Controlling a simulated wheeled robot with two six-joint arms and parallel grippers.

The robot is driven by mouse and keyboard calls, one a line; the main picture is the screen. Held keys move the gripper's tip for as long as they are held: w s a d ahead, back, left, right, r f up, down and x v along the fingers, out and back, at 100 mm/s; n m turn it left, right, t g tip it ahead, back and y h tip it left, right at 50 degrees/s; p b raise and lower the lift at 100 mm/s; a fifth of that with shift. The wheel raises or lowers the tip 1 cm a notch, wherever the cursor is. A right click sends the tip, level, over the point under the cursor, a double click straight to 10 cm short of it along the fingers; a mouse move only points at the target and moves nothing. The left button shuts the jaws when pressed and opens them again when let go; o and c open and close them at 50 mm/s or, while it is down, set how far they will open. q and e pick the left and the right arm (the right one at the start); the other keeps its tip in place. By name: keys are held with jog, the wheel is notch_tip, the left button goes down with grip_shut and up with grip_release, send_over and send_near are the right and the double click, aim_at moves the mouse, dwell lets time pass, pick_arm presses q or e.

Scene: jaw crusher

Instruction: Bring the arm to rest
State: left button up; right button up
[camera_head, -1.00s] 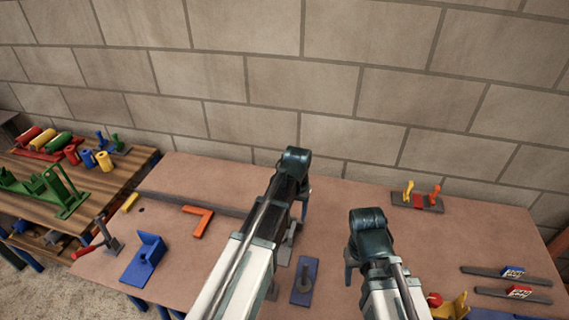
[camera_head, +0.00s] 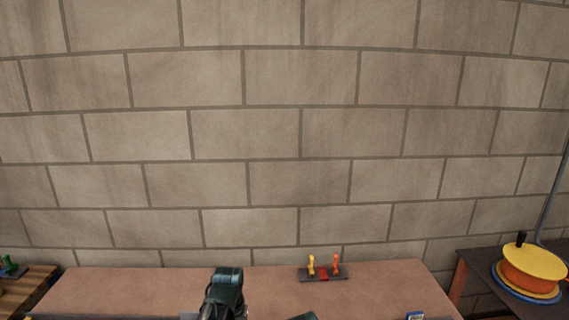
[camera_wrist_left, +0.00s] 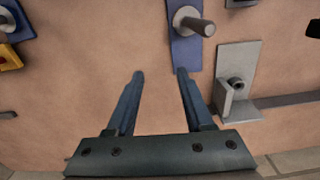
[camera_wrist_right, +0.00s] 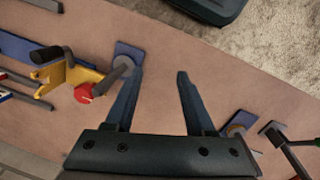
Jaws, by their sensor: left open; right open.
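My left gripper (camera_wrist_left: 160,72) is open and empty above the brown tabletop (camera_wrist_left: 80,90). In the left wrist view, its right fingertip overlaps the edge of a blue plate with a grey pin (camera_wrist_left: 190,22); I cannot tell whether they touch. My right gripper (camera_wrist_right: 160,72) is open and empty. Its left fingertip appears close to a blue plate with a round grey post (camera_wrist_right: 125,63). In the head view only a dark part of my left arm (camera_head: 225,288) and a sliver of my right arm show at the bottom edge; both fingertip pairs are hidden there.
A grey metal bracket (camera_wrist_left: 238,75) stands right of the left fingers. A yellow part with a red knob (camera_wrist_right: 80,82) lies left of the right fingers. At the back is a holder with yellow and orange pieces (camera_head: 322,272). A yellow-orange spool (camera_head: 530,270) stands on a right-hand table.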

pick_arm(q)
jog(key=s+d+m, duration=0.2)
jog(key=s+d, duration=0.2)
jog(key=s, duration=0.3)
jog(key=s+d+m+y, duration=0.1)
jog(key=s+d+m, duration=0.1)
jog(key=s+d, duration=0.2)
jog(key=s, duration=0.3)
jog(key=shift+s, duration=0.3)
